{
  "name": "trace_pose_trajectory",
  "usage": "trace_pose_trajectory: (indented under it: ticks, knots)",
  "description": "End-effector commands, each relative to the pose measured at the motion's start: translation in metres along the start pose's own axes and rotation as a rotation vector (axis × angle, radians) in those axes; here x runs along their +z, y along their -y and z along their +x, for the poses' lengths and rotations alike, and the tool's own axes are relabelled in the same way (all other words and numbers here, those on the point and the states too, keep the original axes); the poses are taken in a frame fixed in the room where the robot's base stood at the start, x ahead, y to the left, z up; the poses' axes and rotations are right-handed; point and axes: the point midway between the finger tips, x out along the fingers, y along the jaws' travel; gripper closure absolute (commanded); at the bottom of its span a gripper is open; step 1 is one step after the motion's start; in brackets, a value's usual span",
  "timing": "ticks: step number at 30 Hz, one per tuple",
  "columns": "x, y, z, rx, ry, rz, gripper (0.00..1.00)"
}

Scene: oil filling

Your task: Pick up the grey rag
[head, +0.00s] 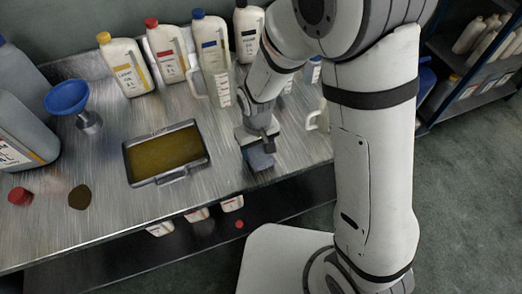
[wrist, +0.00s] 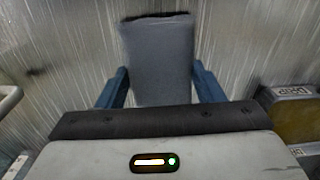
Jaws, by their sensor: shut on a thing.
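The grey rag (wrist: 158,60) sits between the two blue fingers of my gripper (wrist: 158,88) in the wrist view. In the head view the rag (head: 260,160) shows as a small blue-grey patch under my gripper (head: 257,143), right of the tray. My gripper is shut on the rag, at or just above the steel bench top. I cannot tell whether the rag touches the bench. My gripper and wrist partly hide it in the head view.
A drip tray of yellow-brown oil (head: 166,155) lies left of my gripper. Several bottles line the back, including a yellow-capped one (head: 126,68). A blue funnel (head: 68,98), a red cap (head: 20,196) and a dark spot (head: 80,197) are at left. The front bench edge is clear.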

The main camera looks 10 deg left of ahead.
Motion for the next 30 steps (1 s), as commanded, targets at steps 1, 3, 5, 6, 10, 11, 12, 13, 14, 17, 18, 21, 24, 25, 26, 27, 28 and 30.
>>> trace_pose_trajectory:
  ticks: [1,3,5,6,10,11,12,13,14,17,18,21,24,25,26,27,28,30]
  knots:
    - [0.0,0.0,0.0,0.0,0.0,0.0,0.61]
    - [0.0,0.0,-0.001,0.0,-0.001,0.0,0.61]
    - [-0.001,0.0,-0.003,0.0,-0.002,0.0,0.61]
    - [-0.001,0.0,-0.006,0.0,-0.002,0.0,0.61]
    - [-0.001,0.0,-0.026,0.0,-0.004,-0.001,0.61]
    - [-0.001,0.0,-0.032,0.0,-0.007,-0.001,0.61]
    - [-0.001,0.0,-0.04,0.0,-0.006,-0.001,0.61]
    - [-0.002,0.0,-0.046,0.0,-0.007,-0.001,0.61]
    - [-0.001,0.0,-0.052,0.0,-0.007,-0.001,0.61]
    - [-0.001,0.001,-0.072,0.0,-0.005,-0.001,0.61]
    - [-0.001,0.001,-0.078,0.0,-0.005,-0.001,0.61]
    - [-0.001,0.001,-0.091,0.0,-0.003,-0.001,0.61]
    - [0.0,0.001,-0.098,0.0,-0.001,-0.001,0.61]
    - [0.0,0.001,-0.099,0.0,-0.001,-0.001,0.61]
    - [0.0,0.001,-0.1,0.0,0.0,-0.001,0.61]
    - [0.0,0.001,-0.1,0.0,0.0,-0.001,0.61]
    - [0.0,0.001,-0.101,0.0,0.0,-0.001,0.61]
    - [0.0,0.001,-0.1,0.0,0.0,-0.001,0.61]
